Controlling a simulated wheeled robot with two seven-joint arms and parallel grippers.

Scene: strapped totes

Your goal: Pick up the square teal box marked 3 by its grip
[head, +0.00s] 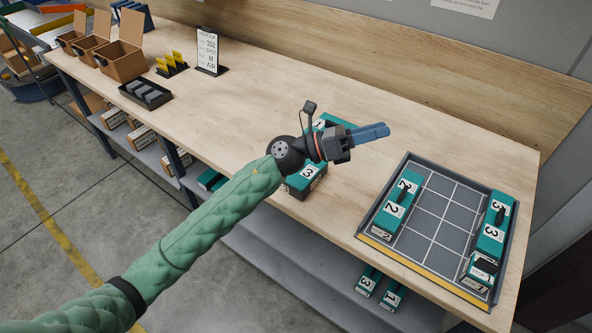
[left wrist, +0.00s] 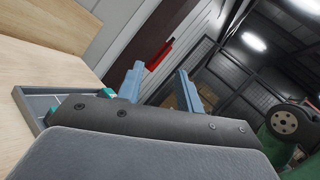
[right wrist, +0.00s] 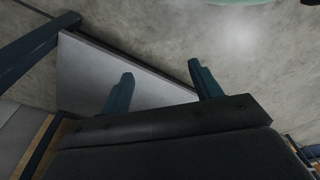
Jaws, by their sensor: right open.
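A teal box marked 3 (head: 304,180) stands on the wooden table near its front edge in the head view. My left wrist hides its upper part, so its grip and full shape cannot be seen. A teal box marked 1 (head: 320,124) shows just behind, also partly covered. My left gripper (head: 386,130) is above the table to the right of these boxes, pointing right. In the left wrist view its two blue fingers (left wrist: 160,68) are apart with nothing between them. My right gripper (right wrist: 160,70) is open and empty in the right wrist view, with floor and a grey surface beyond.
A grey gridded tray (head: 432,220) at the right holds a long teal box marked 2 (head: 395,207) and one marked 3 (head: 492,232). Several teal boxes lie on the shelf below (head: 320,262). Cardboard bins (head: 122,60) and a black tray (head: 146,94) stand far left.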

